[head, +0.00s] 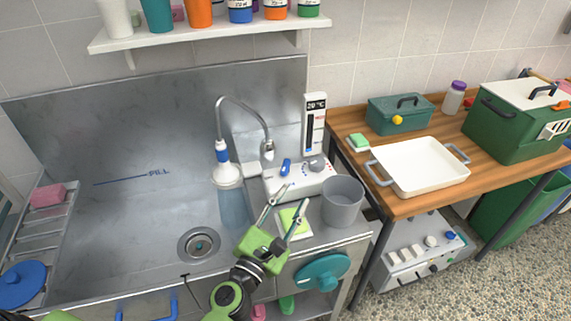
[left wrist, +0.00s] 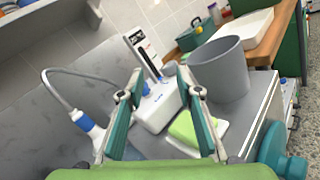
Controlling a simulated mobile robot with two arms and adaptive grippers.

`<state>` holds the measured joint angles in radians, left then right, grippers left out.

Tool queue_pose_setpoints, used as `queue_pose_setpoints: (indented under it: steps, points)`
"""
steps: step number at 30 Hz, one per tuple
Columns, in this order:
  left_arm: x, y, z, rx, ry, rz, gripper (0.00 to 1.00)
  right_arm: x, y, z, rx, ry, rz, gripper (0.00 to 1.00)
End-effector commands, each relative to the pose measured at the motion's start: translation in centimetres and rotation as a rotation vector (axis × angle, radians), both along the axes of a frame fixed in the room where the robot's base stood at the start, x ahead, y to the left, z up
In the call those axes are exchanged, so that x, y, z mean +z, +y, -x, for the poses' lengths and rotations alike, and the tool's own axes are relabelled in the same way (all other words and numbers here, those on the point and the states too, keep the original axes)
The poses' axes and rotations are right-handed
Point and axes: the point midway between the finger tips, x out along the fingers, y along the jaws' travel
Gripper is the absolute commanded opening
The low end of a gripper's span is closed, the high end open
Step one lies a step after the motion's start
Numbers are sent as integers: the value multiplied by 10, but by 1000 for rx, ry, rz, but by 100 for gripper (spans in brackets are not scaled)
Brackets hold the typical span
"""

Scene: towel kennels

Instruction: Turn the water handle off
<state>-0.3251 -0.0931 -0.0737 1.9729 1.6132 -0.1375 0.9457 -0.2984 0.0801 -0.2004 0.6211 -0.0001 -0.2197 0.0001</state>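A white control box (head: 300,180) with a blue handle (head: 286,167) and a grey knob (head: 316,163) stands at the right end of the steel sink. A display panel (head: 315,122) reading 20 °C rises behind it. A blue-and-white spray head (head: 226,168) hangs from a curved hose over the basin. A bluish translucent column below it looks like running water (head: 233,207). My left gripper (head: 286,203) is open and empty in front of the box. In the left wrist view its fingers (left wrist: 161,88) frame the box (left wrist: 157,108). My right gripper is not in view.
A grey cup (head: 342,202) stands right of the box, close to my left gripper. A green-and-white sponge (head: 295,222) lies beneath the gripper. A wooden table with a white tray (head: 420,167) is at right. A shelf (head: 210,37) with cups hangs above the sink.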

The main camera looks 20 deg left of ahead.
Motion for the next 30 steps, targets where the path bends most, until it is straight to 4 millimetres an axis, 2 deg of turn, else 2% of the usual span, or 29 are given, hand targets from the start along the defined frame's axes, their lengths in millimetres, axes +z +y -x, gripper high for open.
queue_pose_setpoints:
  steps: [3,6,9,14,21,30]
  points:
    - [-17,29,-13,114,65,264,32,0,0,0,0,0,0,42]
    - [-30,43,-17,176,103,405,32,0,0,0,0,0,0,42]
    - [-37,50,-20,204,120,470,32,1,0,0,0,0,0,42]
    - [-37,52,-34,211,123,485,32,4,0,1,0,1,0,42]
    - [-36,55,-78,208,122,481,32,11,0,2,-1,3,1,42]
    - [-38,58,-131,208,123,480,32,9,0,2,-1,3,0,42]
